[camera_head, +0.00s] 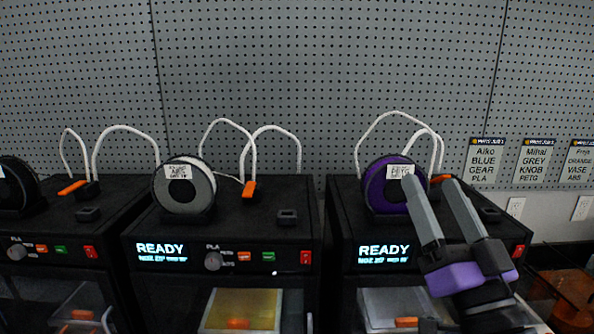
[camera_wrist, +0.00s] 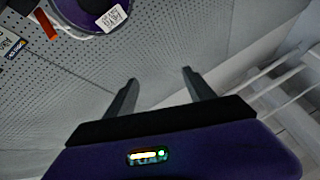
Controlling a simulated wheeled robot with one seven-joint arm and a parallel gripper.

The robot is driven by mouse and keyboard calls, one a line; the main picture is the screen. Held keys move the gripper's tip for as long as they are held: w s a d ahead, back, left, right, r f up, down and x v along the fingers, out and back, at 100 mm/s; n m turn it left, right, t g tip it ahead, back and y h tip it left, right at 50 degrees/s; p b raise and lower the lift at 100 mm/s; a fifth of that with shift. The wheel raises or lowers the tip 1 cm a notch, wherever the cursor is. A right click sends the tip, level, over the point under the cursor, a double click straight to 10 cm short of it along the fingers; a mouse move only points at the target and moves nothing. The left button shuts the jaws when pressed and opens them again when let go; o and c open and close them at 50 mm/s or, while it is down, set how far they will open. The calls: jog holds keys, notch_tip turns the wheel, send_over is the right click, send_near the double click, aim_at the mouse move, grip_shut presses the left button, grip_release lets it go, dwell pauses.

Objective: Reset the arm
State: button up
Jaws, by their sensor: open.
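My gripper (camera_head: 433,194) is raised in front of the right-hand printer (camera_head: 345,230) in the head view. Its two grey fingers are apart and point up and a little left, with nothing between them. The purple gripper body is below the fingers and hides part of that printer's front. In the wrist view my gripper (camera_wrist: 157,88) also shows with its fingers spread and empty, against the grey pegboard (camera_wrist: 190,40). The purple spool (camera_head: 375,187) sits on top of the right-hand printer, behind the left finger in the head view; its label shows in the wrist view.
A middle printer (camera_head: 140,225) with a grey spool (camera_head: 205,185) and a left printer (camera_head: 60,215) stand in a row. Both READY screens are lit. Order cards (camera_head: 486,160) hang on the wall at right. An orange translucent bin (camera_head: 570,290) is at lower right.

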jog(key=s+d+f+m+g+h+b, duration=0.15)
jog(key=s+f+h, duration=0.25)
jog(key=s+f, duration=0.45)
jog(key=s+d+f+m+g+h+p, duration=0.1)
jog(key=s+f+m+h, duration=0.2)
jog(key=s+f, duration=0.55)
jog(key=s+a+f+n+g+y+b, duration=0.2)
jog(key=s+f+n+g, duration=0.3)
jog(key=s+f, duration=1.4)
jog(key=shift+s+f+g+y, duration=0.2)
jog(key=shift+s+g+y, duration=0.4)
jog(key=shift+s+g, duration=0.55)
